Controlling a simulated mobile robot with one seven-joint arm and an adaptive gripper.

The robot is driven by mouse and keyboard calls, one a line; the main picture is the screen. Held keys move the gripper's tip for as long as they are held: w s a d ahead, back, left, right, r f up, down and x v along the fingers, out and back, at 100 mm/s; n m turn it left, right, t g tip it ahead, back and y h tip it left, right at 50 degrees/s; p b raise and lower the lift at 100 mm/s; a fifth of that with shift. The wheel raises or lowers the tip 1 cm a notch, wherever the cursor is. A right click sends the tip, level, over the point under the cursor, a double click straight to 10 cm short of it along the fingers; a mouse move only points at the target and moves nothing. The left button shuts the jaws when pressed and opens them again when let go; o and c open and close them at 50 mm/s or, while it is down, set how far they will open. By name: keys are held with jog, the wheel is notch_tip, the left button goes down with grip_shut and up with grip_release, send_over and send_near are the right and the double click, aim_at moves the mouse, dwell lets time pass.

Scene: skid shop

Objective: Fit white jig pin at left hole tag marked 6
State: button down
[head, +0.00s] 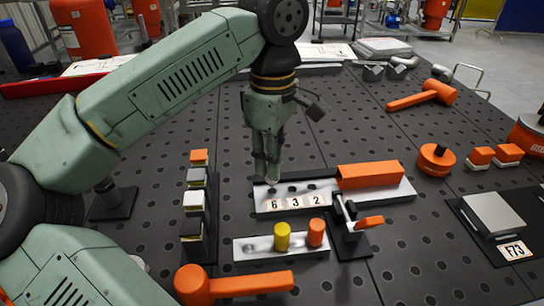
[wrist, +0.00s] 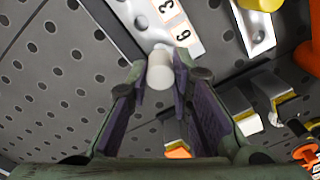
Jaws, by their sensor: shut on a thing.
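My gripper (head: 266,172) points down over the left end of the metal jig block (head: 345,197). It is shut on the white jig pin (wrist: 160,72), a short white cylinder between the fingertips in the wrist view. The head view does not show the pin clearly behind the fingers. The tag marked 6 (head: 275,204) is at the left of the block's front face, beside tags 3 and 2; it also shows in the wrist view (wrist: 183,35). Dark holes (head: 293,189) lie above the tags. I cannot tell whether the pin touches the left hole.
A front metal plate (head: 262,254) holds a yellow pin (head: 282,236) and an orange pin (head: 315,232). An orange bar (head: 370,174) lies on the block's right part. A toggle clamp (head: 350,225) stands at right, a row of small blocks (head: 194,201) at left, an orange mallet (head: 235,284) in front.

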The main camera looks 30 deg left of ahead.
jog(key=shift+f+b, duration=1.25)
jog(key=shift+f, duration=0.25)
jog(key=c, duration=1.3)
grip_release()
jog(key=shift+c, duration=0.2)
jog(key=shift+o, duration=1.2)
jog(key=shift+r, duration=0.15)
jog(key=shift+r+p, duration=2.5)
jog(key=shift+r, duration=1)
jog(key=shift+f, duration=0.1)
